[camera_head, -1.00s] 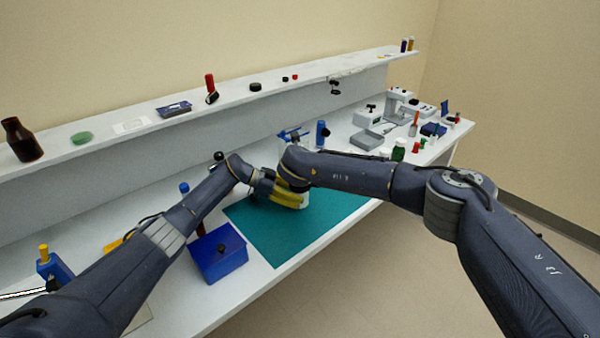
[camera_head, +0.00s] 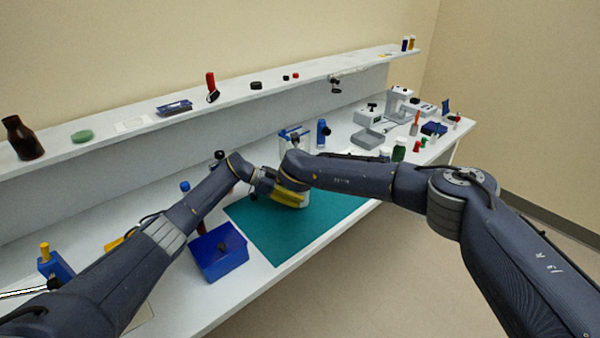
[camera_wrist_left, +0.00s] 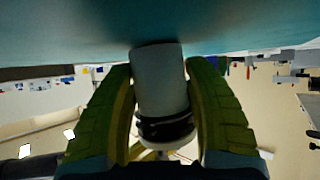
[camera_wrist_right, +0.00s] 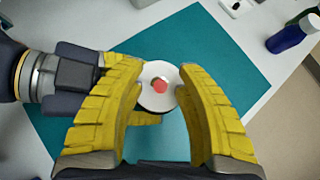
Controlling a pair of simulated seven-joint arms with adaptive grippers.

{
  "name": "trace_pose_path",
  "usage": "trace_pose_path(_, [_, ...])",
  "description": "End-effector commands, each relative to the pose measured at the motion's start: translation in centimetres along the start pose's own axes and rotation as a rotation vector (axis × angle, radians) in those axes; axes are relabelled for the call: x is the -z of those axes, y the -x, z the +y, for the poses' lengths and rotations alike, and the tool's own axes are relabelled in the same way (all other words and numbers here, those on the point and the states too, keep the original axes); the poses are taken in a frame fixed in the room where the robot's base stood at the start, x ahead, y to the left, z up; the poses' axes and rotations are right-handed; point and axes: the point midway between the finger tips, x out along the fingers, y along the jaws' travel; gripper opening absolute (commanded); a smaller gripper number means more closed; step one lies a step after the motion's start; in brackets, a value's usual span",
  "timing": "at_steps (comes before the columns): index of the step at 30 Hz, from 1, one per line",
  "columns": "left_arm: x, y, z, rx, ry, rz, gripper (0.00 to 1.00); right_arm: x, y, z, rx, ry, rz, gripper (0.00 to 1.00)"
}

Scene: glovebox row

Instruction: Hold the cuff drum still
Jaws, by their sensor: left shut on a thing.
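The cuff drum (camera_wrist_left: 160,85) is a white cylinder with dark bands, between the yellow fingers of my left gripper (camera_wrist_left: 160,80), which is shut on it. In the head view my left gripper (camera_head: 288,197) is low over the mat, and the arms hide most of the drum. In the right wrist view the drum's round white end (camera_wrist_right: 153,97) has a red centre. My right gripper (camera_wrist_right: 160,78) is open, with a finger on each side of that end. I cannot tell whether its fingers touch the drum.
The drum is over a teal mat (camera_head: 275,240) on the white bench. A blue box (camera_head: 220,255) is left of the mat. A blue bottle (camera_head: 322,133) and grey instruments (camera_head: 370,138) stand behind. A shelf (camera_head: 230,102) with small items runs along the back.

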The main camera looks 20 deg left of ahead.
Motion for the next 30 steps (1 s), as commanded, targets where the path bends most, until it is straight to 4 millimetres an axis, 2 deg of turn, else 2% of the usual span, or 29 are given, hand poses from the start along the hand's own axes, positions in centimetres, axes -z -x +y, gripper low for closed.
trace_pose_path(8, [0.0, 0.0, 0.0, 0.0, 0.0, 0.001, 0.37, 0.0, 0.2, 0.0, 0.0, 0.0, 0.0, 0.33])
trace_pose_path(14, [0.0, 0.0, 0.0, 0.0, 0.0, 0.001, 0.37, -0.1, 1.6, 0.0, -0.001, 0.003, -0.002, 0.33])
trace_pose_path(30, [0.1, 0.0, 0.0, 0.0, 0.0, 0.001, 0.37, -0.1, 9.6, 0.0, 0.0, 0.002, -0.001, 0.33])
